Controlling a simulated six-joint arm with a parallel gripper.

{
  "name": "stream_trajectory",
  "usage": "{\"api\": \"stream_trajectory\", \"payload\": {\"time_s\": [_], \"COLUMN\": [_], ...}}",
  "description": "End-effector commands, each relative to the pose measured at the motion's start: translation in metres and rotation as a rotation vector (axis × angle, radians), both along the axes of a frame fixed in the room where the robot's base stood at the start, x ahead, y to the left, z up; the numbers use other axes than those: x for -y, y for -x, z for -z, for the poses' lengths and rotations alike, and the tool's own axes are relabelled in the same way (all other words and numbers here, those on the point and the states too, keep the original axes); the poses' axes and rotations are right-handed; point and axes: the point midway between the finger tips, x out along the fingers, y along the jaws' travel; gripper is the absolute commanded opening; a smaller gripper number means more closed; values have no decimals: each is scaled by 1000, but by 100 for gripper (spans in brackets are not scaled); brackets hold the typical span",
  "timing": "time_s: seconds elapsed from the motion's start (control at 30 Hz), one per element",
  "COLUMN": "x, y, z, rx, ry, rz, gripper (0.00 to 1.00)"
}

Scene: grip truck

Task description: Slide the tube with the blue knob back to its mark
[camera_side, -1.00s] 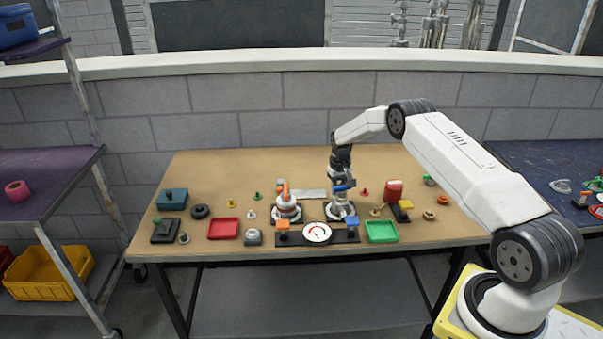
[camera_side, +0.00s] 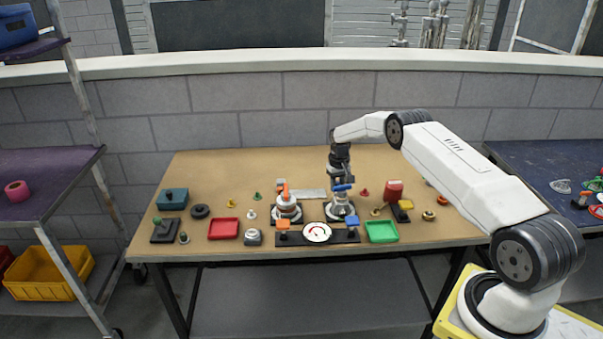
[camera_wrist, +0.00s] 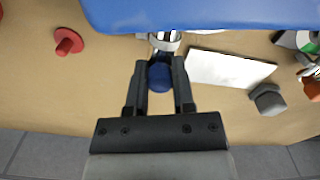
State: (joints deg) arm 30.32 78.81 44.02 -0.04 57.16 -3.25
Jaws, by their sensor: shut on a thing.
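The right-hand microscope-like stand (camera_side: 341,208) has a pale round base and a blue lever-like part (camera_side: 342,187) on top. In the wrist view, the blue knob (camera_wrist: 160,77) sits between my gripper's two dark fingers, behind a short metallic tube (camera_wrist: 166,40). My gripper (camera_wrist: 160,66) is shut on the blue knob. In the side view, my gripper (camera_side: 340,173) points down just behind the blue part. A large blue surface (camera_wrist: 200,14) fills the top of the wrist view and hides much of the stand. I cannot make out the mark.
A similar stand with an orange part (camera_side: 285,192) is to the left. A pale plate (camera_wrist: 228,67) lies close beside my gripper. A dial (camera_side: 317,232) on a black base stands in front, between a red tray (camera_side: 224,229) and a green tray (camera_side: 381,231). Several small pieces lie around.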

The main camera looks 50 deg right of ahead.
Motion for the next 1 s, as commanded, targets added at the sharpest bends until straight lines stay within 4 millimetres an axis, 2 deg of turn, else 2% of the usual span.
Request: {"api": "stream_trajectory", "payload": {"time_s": [0.43, 0.47, 0.5, 0.57, 1.0], "x": [5, 5, 5, 5, 3], "y": [-4, -4, -4, -4, -3], "z": [-1, -1, -1, -1, -3], "rx": [8, 8, 8, 7, 2], "ry": [5, 5, 5, 5, 1], "rz": [1, 1, 1, 1, 0], "gripper": [0, 34, 46, 65, 66]}}
